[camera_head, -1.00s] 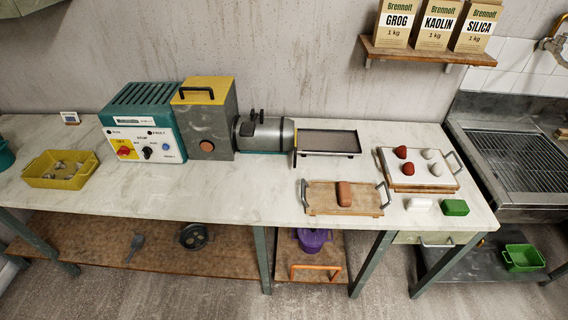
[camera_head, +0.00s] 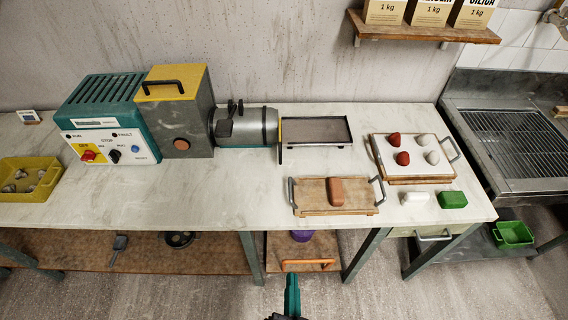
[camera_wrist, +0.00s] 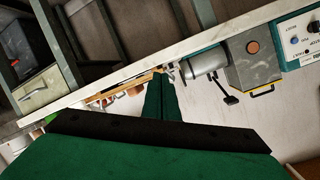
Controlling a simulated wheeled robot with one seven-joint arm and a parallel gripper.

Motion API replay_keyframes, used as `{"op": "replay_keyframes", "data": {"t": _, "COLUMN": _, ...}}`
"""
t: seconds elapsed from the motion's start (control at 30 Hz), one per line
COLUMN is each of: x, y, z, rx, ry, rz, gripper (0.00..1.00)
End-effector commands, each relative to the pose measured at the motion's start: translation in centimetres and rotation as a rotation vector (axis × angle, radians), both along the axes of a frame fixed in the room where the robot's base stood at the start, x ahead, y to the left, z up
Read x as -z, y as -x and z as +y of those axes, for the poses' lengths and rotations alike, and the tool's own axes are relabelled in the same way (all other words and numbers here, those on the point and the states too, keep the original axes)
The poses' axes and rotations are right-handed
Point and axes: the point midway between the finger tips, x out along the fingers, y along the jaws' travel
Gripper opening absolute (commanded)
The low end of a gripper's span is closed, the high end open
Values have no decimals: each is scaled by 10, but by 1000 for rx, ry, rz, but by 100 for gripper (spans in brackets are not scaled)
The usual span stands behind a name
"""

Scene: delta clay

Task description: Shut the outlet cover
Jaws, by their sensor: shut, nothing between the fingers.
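A grey machine (camera_head: 180,125) with a yellow top stands on the bench, with a teal control box at its left. Its metal barrel (camera_head: 246,128) points right. At the barrel's outlet end is a thin dark plate with a yellow edge, the outlet cover (camera_head: 281,142), seen nearly edge-on; it reaches toward the bench front. My gripper (camera_head: 291,283) is green, shut and empty, in front of the bench and well apart from the cover. In the wrist view the gripper's fingers (camera_wrist: 161,95) are together, and the barrel (camera_wrist: 203,62) lies to their right, tilted.
A dark-topped tray (camera_head: 318,131) sits right of the outlet. A wooden board (camera_head: 309,196) with handles holds a brown block (camera_head: 336,191). Another board (camera_head: 413,180) holds several lumps. A yellow tray (camera_head: 28,190) is at left. The bench in front of the barrel is clear.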

Motion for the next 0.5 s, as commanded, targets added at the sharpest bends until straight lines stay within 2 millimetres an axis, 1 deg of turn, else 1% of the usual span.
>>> {"op": "replay_keyframes", "data": {"t": 0.03, "x": -3, "y": -20, "z": -3, "rx": 17, "ry": -64, "rz": -8, "gripper": 0}}
{"op": "replay_keyframes", "data": {"t": 0.17, "x": -8, "y": -62, "z": -8, "rx": 52, "ry": -242, "rz": 1, "gripper": 0}}
{"op": "replay_keyframes", "data": {"t": 0.2, "x": -11, "y": -75, "z": -9, "rx": 61, "ry": -297, "rz": 3, "gripper": 0}}
{"op": "replay_keyframes", "data": {"t": 0.27, "x": -17, "y": -93, "z": -11, "rx": 71, "ry": -378, "rz": 8, "gripper": 0}}
{"op": "replay_keyframes", "data": {"t": 0.3, "x": -22, "y": -106, "z": -12, "rx": 77, "ry": -431, "rz": 11, "gripper": 0}}
{"op": "replay_keyframes", "data": {"t": 0.37, "x": -30, "y": -124, "z": -12, "rx": 83, "ry": -511, "rz": 18, "gripper": 0}}
{"op": "replay_keyframes", "data": {"t": 0.4, "x": -36, "y": -136, "z": -13, "rx": 86, "ry": -565, "rz": 23, "gripper": 0}}
{"op": "replay_keyframes", "data": {"t": 0.5, "x": -53, "y": -162, "z": -14, "rx": 91, "ry": -687, "rz": 36, "gripper": 0}}
